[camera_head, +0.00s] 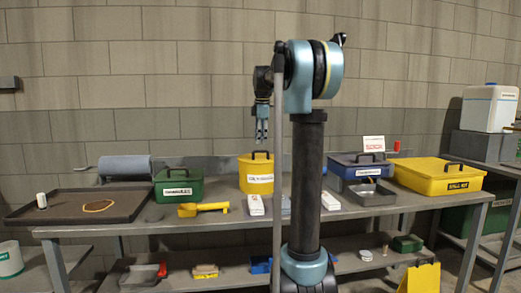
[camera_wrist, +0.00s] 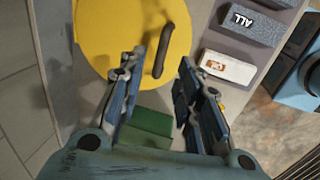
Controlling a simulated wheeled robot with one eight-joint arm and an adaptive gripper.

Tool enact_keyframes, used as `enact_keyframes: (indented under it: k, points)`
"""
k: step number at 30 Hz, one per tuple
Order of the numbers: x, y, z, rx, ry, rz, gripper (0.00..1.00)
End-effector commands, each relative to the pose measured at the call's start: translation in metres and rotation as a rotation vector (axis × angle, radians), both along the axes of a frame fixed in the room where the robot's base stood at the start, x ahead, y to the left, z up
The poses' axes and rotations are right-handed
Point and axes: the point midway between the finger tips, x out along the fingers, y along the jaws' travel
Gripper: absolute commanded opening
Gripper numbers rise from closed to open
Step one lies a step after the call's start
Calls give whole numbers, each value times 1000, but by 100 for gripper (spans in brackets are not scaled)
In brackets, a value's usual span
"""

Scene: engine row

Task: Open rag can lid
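The rag can appears to be the round yellow can (camera_head: 257,180) with a white label, on the workbench near the middle. Its yellow lid (camera_wrist: 112,28) looks closed and carries a dark bar handle (camera_wrist: 164,50), which also shows in the head view (camera_head: 260,154). My gripper (camera_head: 262,139) points down above the can, apart from it. In the wrist view my gripper (camera_wrist: 160,68) has its fingers spread, with nothing held. The near end of the handle shows in line with the gap between the fingertips.
A green box (camera_head: 178,186) stands left of the can, with a yellow tool (camera_head: 203,209) in front. A blue-grey box (camera_head: 361,166) and a yellow case (camera_head: 440,177) stand further right. A dark tray (camera_head: 75,207) is far left.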

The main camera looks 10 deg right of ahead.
Motion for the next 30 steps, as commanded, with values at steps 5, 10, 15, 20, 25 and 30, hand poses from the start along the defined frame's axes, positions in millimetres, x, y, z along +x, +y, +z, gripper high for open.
enact_keyframes:
  k: [5,10,15,20,25,30]
  points:
    - [6,0,-27,0,0,0,31]
    - [9,0,-43,0,0,0,31]
    - [10,0,-48,0,0,0,31]
    - [10,0,-48,0,0,0,31]
    - [10,0,-48,0,0,0,9]
    - [10,0,-48,0,0,0,0]
